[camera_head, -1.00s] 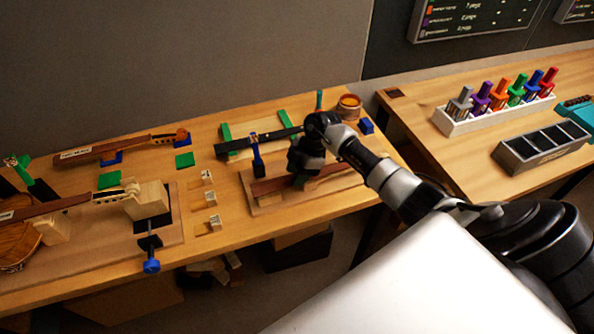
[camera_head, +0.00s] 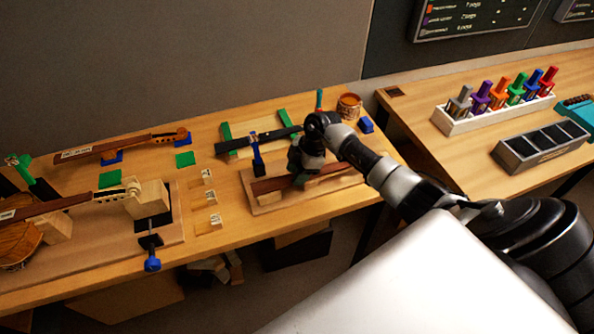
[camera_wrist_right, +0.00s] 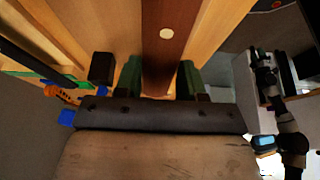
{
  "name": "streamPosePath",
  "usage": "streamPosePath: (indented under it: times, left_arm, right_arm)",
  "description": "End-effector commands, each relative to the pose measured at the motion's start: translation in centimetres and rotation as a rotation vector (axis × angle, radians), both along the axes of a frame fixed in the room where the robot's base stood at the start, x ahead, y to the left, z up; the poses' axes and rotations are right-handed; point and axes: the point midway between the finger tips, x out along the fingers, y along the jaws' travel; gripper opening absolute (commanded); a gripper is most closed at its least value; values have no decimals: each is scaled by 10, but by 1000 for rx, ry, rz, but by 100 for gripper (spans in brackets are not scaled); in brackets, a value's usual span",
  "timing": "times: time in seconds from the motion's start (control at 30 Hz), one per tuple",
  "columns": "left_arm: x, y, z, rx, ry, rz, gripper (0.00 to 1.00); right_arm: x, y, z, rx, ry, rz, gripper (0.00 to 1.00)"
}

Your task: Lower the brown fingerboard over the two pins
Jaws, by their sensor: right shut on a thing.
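The brown fingerboard (camera_head: 268,186) is a long, dark reddish-brown strip over the pale wooden base (camera_head: 262,207) in the head view. My right gripper (camera_head: 299,180) is shut on it near its middle. In the right wrist view the fingerboard (camera_wrist_right: 165,55) runs between the two green fingertips of my right gripper (camera_wrist_right: 160,80), with a pale round spot on its face. I cannot make out the two pins, and I cannot tell whether the fingerboard touches the base.
A round tub (camera_head: 348,106) and a blue block (camera_head: 366,125) stand at the back right. Violin parts and a clamp (camera_head: 152,262) occupy the left.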

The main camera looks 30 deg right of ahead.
Motion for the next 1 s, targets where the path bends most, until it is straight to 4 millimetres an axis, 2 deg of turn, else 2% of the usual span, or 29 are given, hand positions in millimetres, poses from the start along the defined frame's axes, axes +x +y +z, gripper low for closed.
streamPosePath:
  times: [1.0]
  left_arm:
    - [0,0,-2,0,1,0,43]
  right_arm:
    - [0,0,-8,1,-1,0,15]
